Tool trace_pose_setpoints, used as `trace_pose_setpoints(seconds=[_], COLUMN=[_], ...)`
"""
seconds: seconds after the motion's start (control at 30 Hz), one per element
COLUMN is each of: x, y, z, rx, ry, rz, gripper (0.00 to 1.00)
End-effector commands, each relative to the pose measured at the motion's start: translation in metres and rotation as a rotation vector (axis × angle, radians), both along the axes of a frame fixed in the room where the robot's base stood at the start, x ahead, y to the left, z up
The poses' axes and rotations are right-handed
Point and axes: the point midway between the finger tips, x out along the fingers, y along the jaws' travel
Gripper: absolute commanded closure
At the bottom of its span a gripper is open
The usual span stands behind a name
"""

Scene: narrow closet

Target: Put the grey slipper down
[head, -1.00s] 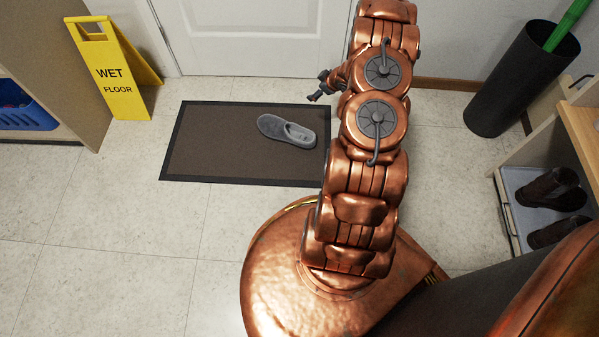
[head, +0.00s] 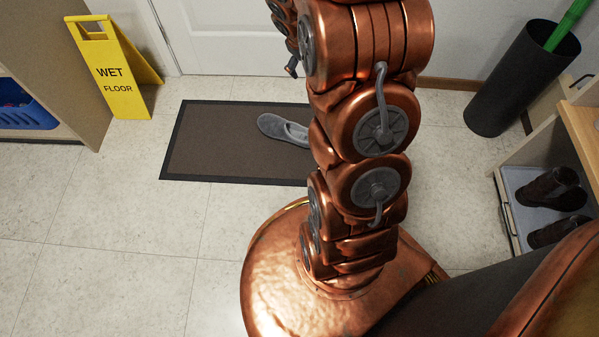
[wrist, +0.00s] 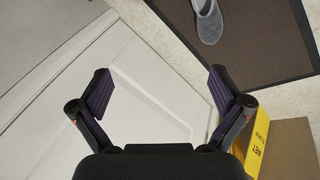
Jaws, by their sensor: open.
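The grey slipper (head: 279,128) lies on the brown doormat (head: 215,145) with the dark border, near the mat's right side. In the head view my arm hides its right end. In the wrist view the slipper (wrist: 209,22) shows at the top, cut off by the frame edge, apart from my gripper. My gripper (wrist: 160,88) is open with its two fingers wide apart and nothing between them. In the head view only a small dark part of the gripper (head: 291,66) shows beside my arm, above the mat's far edge and in front of the door.
A white door (head: 235,35) stands behind the mat. A yellow wet floor sign (head: 115,75) is at the left, by a shelf with a blue basket (head: 25,112). A black bin (head: 520,85) and a shoe rack tray (head: 515,205) are at the right. Tiled floor at front left is clear.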

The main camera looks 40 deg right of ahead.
Motion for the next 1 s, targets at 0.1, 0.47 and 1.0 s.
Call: trace_pose_setpoints(seconds=[0.1, 0.47, 1.0], x=[-0.028, -0.135, -0.302], y=[0.034, 0.138, 0.265], z=[0.024, 0.071, 0.111], rx=[0.02, 0.132, 0.339], ry=[0.046, 0.214, 0.48], rz=[-0.036, -0.115, -0.111], gripper=[0.0, 0.0, 0.0])
